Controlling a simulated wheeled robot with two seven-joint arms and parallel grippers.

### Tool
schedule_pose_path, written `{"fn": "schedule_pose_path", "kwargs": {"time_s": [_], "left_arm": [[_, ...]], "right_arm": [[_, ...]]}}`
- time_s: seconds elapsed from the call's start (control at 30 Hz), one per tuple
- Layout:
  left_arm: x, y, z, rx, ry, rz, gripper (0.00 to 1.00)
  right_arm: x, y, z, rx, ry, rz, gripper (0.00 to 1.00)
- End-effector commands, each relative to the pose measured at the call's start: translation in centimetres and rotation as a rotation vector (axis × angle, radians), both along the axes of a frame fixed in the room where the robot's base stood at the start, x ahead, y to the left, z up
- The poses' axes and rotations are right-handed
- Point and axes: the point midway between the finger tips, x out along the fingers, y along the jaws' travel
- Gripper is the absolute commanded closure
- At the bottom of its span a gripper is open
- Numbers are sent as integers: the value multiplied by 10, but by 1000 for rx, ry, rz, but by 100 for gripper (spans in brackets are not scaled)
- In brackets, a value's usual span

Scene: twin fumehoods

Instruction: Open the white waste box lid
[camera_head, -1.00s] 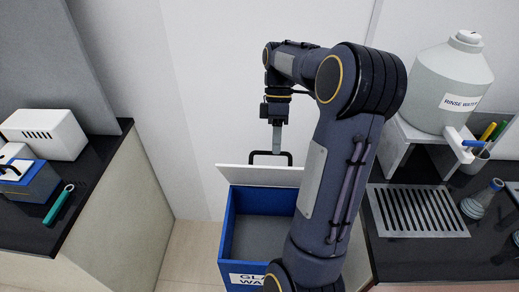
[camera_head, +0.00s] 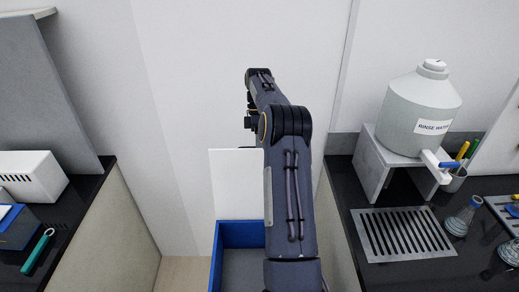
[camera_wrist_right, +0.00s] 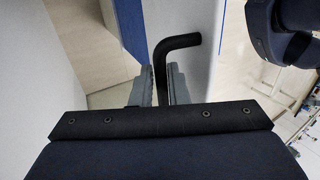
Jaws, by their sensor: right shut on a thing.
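The waste box (camera_head: 231,226) has blue walls and a grey inside. It stands on the floor between the two benches, and I see into it from above. Its white lid (camera_head: 236,187) stands raised at the far edge, roughly upright, partly covered by my right arm. In the right wrist view the black bent lid handle (camera_wrist_right: 170,50) lies between the fingers of my right gripper (camera_wrist_right: 163,84), which is shut on it. A white panel beside it there is likely the lid (camera_wrist_right: 184,25). In the head view the fingertips are hidden. My left gripper is not in view.
A black bench (camera_head: 440,195) at the right holds a rinse water jug (camera_head: 420,110) on a grey stand, a slotted drain plate (camera_head: 402,233) and flasks. The left bench (camera_head: 75,225) holds a white slotted box (camera_head: 30,178) and a green tool (camera_head: 38,252). A white wall is behind.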

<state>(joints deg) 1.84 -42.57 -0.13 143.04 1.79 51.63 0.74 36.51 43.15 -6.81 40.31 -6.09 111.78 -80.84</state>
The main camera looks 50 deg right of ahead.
Motion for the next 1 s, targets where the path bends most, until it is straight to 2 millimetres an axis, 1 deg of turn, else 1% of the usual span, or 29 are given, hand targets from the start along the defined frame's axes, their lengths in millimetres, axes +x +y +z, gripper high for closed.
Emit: {"fn": "schedule_pose_path", "kwargs": {"time_s": [0.03, 0.47, 0.5, 0.57, 0.6, 0.67, 0.73, 0.87, 1.0], "left_arm": [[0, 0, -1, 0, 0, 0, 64], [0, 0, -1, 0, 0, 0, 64], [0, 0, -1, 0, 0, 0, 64], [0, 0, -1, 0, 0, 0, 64], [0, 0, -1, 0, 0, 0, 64], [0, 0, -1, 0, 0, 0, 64], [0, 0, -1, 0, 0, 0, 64], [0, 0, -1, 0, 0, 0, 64], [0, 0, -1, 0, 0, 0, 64]], "right_arm": [[5, -9, -9, -33, -16, -9, 100], [6, -11, -9, -35, -18, -9, 100], [6, -11, -9, -36, -18, -9, 69], [6, -11, -8, -35, -19, -9, 68], [6, -10, -8, -34, -19, -8, 62], [6, -10, -8, -34, -19, -7, 57], [6, -10, -8, -32, -19, -7, 58], [6, -9, -8, -31, -21, -7, 66], [7, -9, -8, -30, -22, -6, 66]]}}
